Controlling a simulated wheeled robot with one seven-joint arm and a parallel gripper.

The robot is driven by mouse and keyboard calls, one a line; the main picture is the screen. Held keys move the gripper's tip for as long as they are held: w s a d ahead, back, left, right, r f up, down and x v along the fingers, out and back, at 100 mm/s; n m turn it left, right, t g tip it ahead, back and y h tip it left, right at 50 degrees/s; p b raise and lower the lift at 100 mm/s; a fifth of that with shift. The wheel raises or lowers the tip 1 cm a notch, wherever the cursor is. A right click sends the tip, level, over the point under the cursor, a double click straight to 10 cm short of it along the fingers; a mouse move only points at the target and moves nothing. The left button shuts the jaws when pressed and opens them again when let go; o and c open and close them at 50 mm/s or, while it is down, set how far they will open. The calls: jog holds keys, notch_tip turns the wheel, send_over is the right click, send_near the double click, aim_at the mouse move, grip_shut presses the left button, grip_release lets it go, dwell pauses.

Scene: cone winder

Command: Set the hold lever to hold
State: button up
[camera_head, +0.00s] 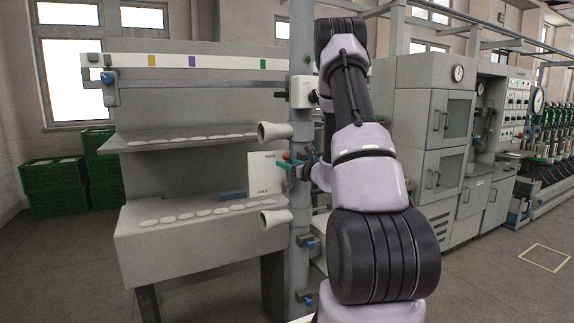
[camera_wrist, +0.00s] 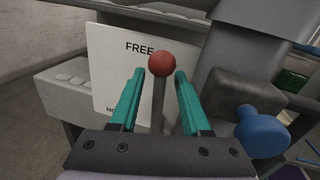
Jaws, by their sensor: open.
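The hold lever (camera_wrist: 158,100) is a grey stem with a red ball knob (camera_wrist: 163,62). In the wrist view it stands between the two teal fingers of my gripper (camera_wrist: 160,78), which are apart, with a gap visible on each side of the stem. The knob is level with the word FREE on the white label plate (camera_wrist: 108,75) behind it. A lower word on the plate is partly hidden by a finger. In the head view my gripper (camera_head: 290,165) is at the grey post, by the red knob (camera_head: 287,155) and the plate (camera_head: 264,173).
A blue knob (camera_wrist: 262,132) on a dark bracket sits close right of my gripper in the wrist view. Cream cones (camera_head: 275,131) stick out above and below the plate. A white box (camera_head: 302,92) is on the post (camera_head: 300,235). Green crates (camera_head: 55,187) stand far left.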

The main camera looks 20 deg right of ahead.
grip_shut()
dwell(1.4)
